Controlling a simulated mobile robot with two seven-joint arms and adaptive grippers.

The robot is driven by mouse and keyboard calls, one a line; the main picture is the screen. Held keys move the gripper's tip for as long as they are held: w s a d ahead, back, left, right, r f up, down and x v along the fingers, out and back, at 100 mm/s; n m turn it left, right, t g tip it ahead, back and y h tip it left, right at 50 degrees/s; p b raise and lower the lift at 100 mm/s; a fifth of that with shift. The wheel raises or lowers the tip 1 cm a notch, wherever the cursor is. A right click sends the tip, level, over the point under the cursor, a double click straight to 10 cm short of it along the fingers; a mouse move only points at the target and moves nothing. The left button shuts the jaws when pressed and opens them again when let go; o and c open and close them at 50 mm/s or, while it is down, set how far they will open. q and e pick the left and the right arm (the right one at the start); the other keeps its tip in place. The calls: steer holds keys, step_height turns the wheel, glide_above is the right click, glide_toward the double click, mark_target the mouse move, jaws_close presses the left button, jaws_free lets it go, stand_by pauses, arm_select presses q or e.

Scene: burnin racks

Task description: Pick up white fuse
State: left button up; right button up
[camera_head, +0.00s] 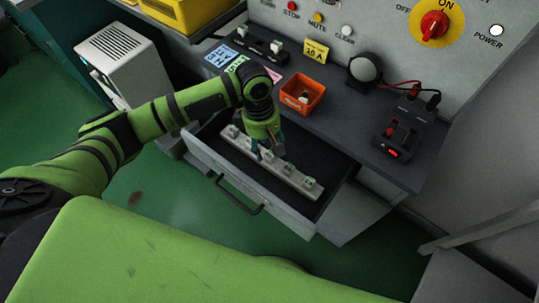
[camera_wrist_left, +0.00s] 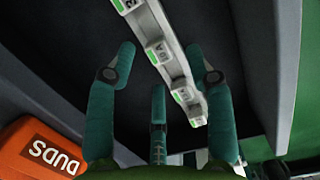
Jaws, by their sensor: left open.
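A pale rail (camera_head: 252,155) lies in the open drawer and carries several white blocks with green marks, which look like white fuses (camera_head: 289,168). My left gripper (camera_head: 268,153) is over the middle of the rail, pointing down. In the left wrist view my left gripper (camera_wrist_left: 160,68) has its fingers spread, with the rail (camera_wrist_left: 172,66) passing between and beyond them. Green-marked labels on the rail's slots show there, one reading like 10A. I see nothing held. Whether a finger touches a fuse, I cannot tell. My right gripper is not in view.
An orange bin (camera_head: 318,92) marked DUDS, with a white piece inside, stands on the desk behind the drawer (camera_head: 230,179). A black holder (camera_head: 258,45) with white pieces, a round lamp (camera_head: 364,67) and a black tester (camera_head: 402,132) are near. The drawer's right part is free.

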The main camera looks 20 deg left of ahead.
mark_target(269, 154)
arm_select(q)
steer(key=shift+d+f, duration=0.2)
steer(key=shift+f, duration=1.75)
steer(key=c, duration=0.9)
steer(key=shift+r, duration=0.1)
step_height(269, 154, up, 4)
steer(key=shift+w+r, duration=0.1)
steer(key=s+d+r, duration=0.1)
steer(key=d+r, duration=0.1)
steer(key=d, duration=0.1)
steer(key=s+d+r, duration=0.1)
steer(key=d+r, duration=0.1)
steer(key=d, duration=0.2)
steer(key=s+d+r+b, duration=0.1)
steer(key=d+r, duration=0.1)
steer(key=d, duration=0.2)
steer(key=shift+d+r, duration=0.15)
steer(key=shift+r, duration=0.2)
